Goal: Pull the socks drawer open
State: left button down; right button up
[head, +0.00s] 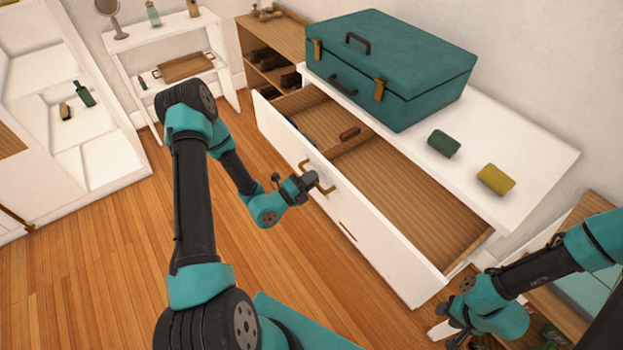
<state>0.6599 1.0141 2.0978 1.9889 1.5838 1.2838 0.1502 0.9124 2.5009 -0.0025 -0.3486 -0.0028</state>
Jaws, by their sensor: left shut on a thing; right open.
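The drawer (420,283) of the white dresser stands well out, and its wooden inside shows. A brass handle (305,164) sits on the white drawer front. My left gripper (318,183) is shut on this handle. A small wooden piece (350,134) stands at the divider inside the drawer. The right part of the drawer is bare. Something dark lies in its left part, mostly hidden.
A teal suitcase (400,55), a green roll (444,143) and a yellow roll (496,179) lie on the dresser top (530,150). A wooden shoe shelf (270,40) and a white shelf stand behind. The wooden floor (100,260) at the left is clear.

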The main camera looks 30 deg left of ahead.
pick_arm(q)
jog(key=r+v, duration=0.2)
jog(key=v, duration=1.2)
jog(key=shift+s+a+r, duration=0.25)
jog(key=shift+s+r, duration=0.05)
jog(key=shift+s, duration=0.05)
jog(key=c, duration=1.1)
grip_release()
jog(key=shift+c, duration=0.2)
jog(key=v, duration=1.7)
jog(key=shift+s+a, duration=0.15)
jog(key=shift+a, duration=0.05)
jog(key=shift+d+r, duration=0.1)
jog(key=x, duration=1.3)
jog(key=shift+w, duration=0.2)
